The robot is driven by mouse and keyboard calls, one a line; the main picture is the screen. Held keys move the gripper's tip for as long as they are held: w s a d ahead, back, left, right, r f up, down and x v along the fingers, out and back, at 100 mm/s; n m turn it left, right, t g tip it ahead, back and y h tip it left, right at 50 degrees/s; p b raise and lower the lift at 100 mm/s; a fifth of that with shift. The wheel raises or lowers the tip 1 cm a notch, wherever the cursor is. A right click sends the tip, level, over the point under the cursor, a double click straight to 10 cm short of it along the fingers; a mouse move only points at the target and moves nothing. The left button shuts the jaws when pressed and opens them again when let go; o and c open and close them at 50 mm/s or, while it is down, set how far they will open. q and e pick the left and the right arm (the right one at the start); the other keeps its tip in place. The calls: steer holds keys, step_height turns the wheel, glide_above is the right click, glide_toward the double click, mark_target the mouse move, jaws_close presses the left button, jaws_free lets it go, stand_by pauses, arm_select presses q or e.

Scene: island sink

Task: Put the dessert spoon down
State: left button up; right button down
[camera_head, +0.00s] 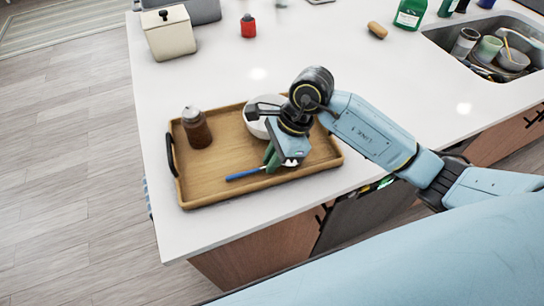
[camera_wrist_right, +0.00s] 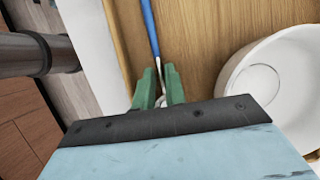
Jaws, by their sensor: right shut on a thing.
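The dessert spoon has a blue handle (camera_head: 245,174) that sticks out to the left of my right gripper (camera_head: 271,160) in the head view. In the right wrist view the blue handle (camera_wrist_right: 150,22) points away from the green fingers (camera_wrist_right: 158,88), with a metal part between them. My right gripper is shut on the spoon, low over the front part of the wooden tray (camera_head: 215,190). I cannot tell whether the spoon touches the tray. My left gripper is not in view.
A white bowl (camera_wrist_right: 270,85) is beside the gripper, on the tray. A brown bottle (camera_head: 196,130) stands at the tray's left. A white canister (camera_head: 168,35), a red bottle (camera_head: 248,27) and the sink (camera_head: 440,36) are farther back. The tray's front left is bare.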

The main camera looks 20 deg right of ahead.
steer(key=shift+f, duration=0.15)
steer(key=c, duration=1.5)
jaws_free()
steer(key=shift+o, duration=0.2)
steer(key=shift+d+r, duration=0.1)
steer(key=shift+r, duration=0.35)
steer(key=v, duration=1.1)
steer(key=shift+r, duration=0.2)
steer(key=shift+d, duration=0.15)
